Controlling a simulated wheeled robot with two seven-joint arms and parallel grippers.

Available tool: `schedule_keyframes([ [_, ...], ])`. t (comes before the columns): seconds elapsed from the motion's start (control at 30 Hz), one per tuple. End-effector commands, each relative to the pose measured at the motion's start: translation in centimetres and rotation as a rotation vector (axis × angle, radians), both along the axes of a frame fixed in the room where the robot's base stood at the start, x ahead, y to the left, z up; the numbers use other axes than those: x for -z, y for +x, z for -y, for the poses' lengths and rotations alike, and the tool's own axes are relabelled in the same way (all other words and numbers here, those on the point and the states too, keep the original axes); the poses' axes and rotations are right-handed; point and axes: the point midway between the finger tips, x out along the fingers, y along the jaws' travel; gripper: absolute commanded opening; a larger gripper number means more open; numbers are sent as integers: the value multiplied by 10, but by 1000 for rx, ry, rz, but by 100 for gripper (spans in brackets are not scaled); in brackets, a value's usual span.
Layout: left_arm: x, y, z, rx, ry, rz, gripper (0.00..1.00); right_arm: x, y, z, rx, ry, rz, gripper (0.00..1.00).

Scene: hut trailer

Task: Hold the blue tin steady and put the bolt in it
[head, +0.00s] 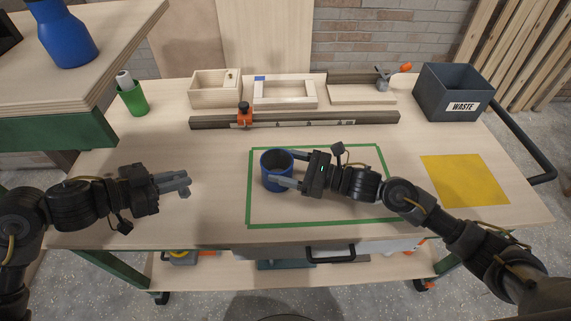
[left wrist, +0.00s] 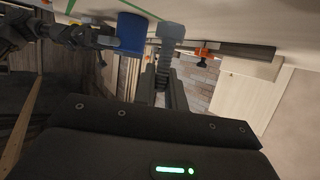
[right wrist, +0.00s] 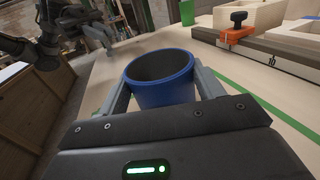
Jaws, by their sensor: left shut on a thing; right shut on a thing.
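The blue tin (head: 267,178) stands upright and open-topped inside the green outline on the bench. My right gripper (head: 284,168) is shut on it, one finger on each side. In the right wrist view the tin (right wrist: 165,92) sits between the fingers, and its visible inside looks empty. My left gripper (head: 180,184) is left of the outline, above the bench, shut on the grey bolt (head: 185,192). In the left wrist view the bolt's head (left wrist: 170,31) and threaded shank show between the fingers. The bolt is apart from the tin (left wrist: 131,32).
A rail with an orange clamp (head: 244,116) lies behind the green outline. Behind it are wooden boxes (head: 215,99) and a grey waste bin (head: 454,96). A green cup (head: 133,101) stands back left, and a yellow square (head: 465,181) lies right. The bench between my left gripper and the tin is clear.

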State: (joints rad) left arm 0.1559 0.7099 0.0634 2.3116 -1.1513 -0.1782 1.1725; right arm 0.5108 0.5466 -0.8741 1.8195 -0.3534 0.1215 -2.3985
Motion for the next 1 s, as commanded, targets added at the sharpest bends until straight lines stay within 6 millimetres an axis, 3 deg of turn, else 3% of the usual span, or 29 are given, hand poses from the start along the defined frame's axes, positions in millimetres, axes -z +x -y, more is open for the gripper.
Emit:
schedule_keyframes([
  [0.2,0,0,0,0,0,0,0,0,0,0,0,1,0,42],
  [0.23,0,0,0,0,0,0,0,0,0,0,0,1,0,71],
  [0.4,0,0,0,0,0,0,0,0,0,0,0,1,0,92],
  [0.93,0,0,0,0,0,0,0,0,0,0,0,0,-1,92],
  [1.0,0,0,0,0,0,0,0,0,0,0,0,0,0,84],
])
